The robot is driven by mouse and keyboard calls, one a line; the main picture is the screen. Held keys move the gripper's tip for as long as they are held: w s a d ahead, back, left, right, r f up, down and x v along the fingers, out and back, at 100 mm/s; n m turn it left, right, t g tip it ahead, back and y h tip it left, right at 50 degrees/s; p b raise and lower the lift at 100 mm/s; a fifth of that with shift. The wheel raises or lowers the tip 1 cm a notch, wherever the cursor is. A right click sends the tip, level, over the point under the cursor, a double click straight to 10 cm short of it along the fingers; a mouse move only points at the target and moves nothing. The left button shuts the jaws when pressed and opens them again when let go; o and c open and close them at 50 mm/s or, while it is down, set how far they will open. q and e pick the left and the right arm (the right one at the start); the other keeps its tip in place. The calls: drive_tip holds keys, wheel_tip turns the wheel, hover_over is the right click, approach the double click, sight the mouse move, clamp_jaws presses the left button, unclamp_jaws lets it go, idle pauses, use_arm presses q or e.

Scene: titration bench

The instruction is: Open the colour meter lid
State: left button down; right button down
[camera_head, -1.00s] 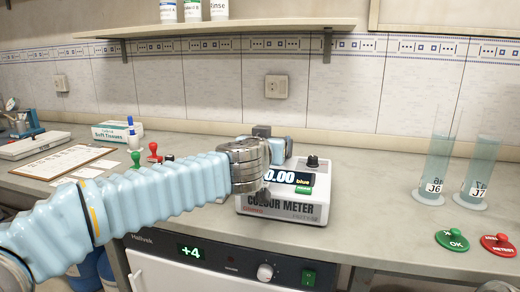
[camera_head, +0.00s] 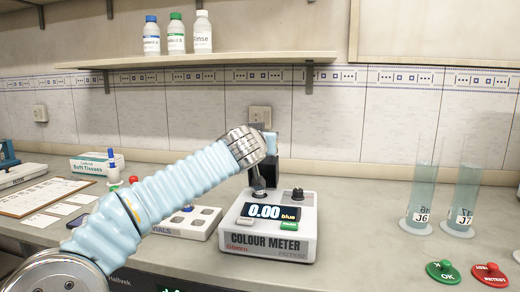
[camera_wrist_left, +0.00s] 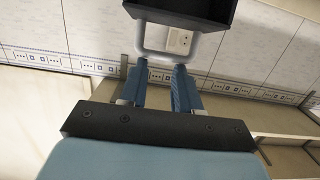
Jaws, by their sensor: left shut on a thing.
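The white colour meter (camera_head: 262,250) stands on the bench, its display reading 0.00 and "blue". Above its back left part, a dark piece (camera_head: 268,173), which looks like the lid, stands raised and is partly covered by my left wrist. My left gripper (camera_head: 270,144) is above the meter. In the left wrist view, my left gripper (camera_wrist_left: 160,67) has its blue fingers at a light grey loop handle (camera_wrist_left: 168,50) fixed to a dark box-like lid (camera_wrist_left: 185,10). It is shut on that handle. The well under the lid is mostly hidden. My right gripper is not in view.
A white vial rack (camera_head: 190,223) stands just left of the meter, partly behind my arm. Two cylinders, J6 (camera_head: 421,200) and J7 (camera_head: 464,200), stand to the right. Green (camera_head: 443,271) and red (camera_head: 490,273) buttons lie at the front right. A shelf (camera_head: 200,60) with bottles hangs above.

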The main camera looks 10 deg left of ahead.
use_arm(q)
drive_tip(key=c, duration=1.8)
unclamp_jaws()
drive_tip(key=shift+d+f, duration=0.1)
drive_tip(key=shift+d, duration=0.1)
drive_tip(key=o, duration=1.4)
drive_tip(key=shift+w+a+f, duration=0.15)
drive_tip(key=shift+f, duration=0.1)
drive_tip(key=shift+o, duration=0.2)
drive_tip(key=s+r, duration=0.1)
drive_tip(key=s, duration=1.2)
drive_tip(key=shift+s+a+r, duration=0.25)
drive_tip(key=shift+s+r, duration=0.15)
